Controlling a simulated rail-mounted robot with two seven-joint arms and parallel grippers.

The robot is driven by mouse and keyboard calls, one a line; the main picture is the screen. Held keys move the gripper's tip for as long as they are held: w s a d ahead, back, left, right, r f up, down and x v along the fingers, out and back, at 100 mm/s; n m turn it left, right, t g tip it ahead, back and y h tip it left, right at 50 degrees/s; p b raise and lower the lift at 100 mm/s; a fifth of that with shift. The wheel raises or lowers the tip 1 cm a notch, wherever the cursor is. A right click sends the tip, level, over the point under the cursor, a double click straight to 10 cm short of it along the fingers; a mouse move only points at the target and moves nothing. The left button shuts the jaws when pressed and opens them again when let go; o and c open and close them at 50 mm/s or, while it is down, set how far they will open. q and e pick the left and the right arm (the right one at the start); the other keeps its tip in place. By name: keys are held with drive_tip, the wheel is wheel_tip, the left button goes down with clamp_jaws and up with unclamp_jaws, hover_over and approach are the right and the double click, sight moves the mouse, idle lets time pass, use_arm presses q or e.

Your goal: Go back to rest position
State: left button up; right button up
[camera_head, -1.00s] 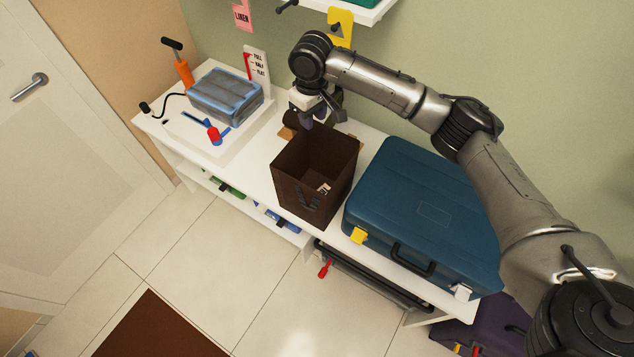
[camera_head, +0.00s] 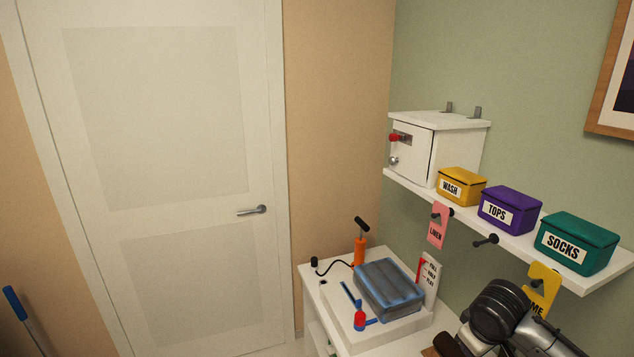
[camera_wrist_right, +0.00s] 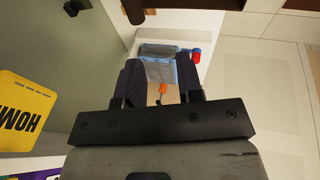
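My right arm shows at the lower right of the head view, by the white bench (camera_head: 395,343) and below the wall shelf. Its gripper is largely cut off there by the bottom edge. In the right wrist view my right gripper (camera_wrist_right: 160,80) has its two dark fingers apart, with nothing held between them. The blue-grey storage bag (camera_head: 389,288) shows beyond the fingers and also appears in the wrist view (camera_wrist_right: 158,52). My left gripper is in neither view.
The wall shelf (camera_head: 515,240) holds a white cabinet (camera_head: 410,155) and yellow, purple and green boxes. A yellow tag (camera_head: 541,288) hangs close to my right arm. An orange pump (camera_head: 360,252) stands behind the bag. A closed white door (camera_head: 160,170) is at the left.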

drive_tip(key=a+r+n+t, duration=0.3)
drive_tip(key=a+r+t, duration=0.35)
drive_tip(key=r, duration=0.55)
drive_tip(key=s+a+t+y, duration=0.1)
drive_tip(key=s+a+t, duration=0.3)
drive_tip(key=s+a, duration=0.1)
drive_tip(key=s+f+m+g+y, duration=0.1)
drive_tip(key=s+f+m+g, duration=0.65)
drive_tip(key=s+f, duration=2.7)
wheel_tip(320, 180, up, 25)
drive_tip(key=n+g+p, duration=0.2)
drive_tip(key=p, duration=2.3)
drive_tip(key=shift+a+g, duration=0.3)
drive_tip(key=shift+r, duration=0.1)
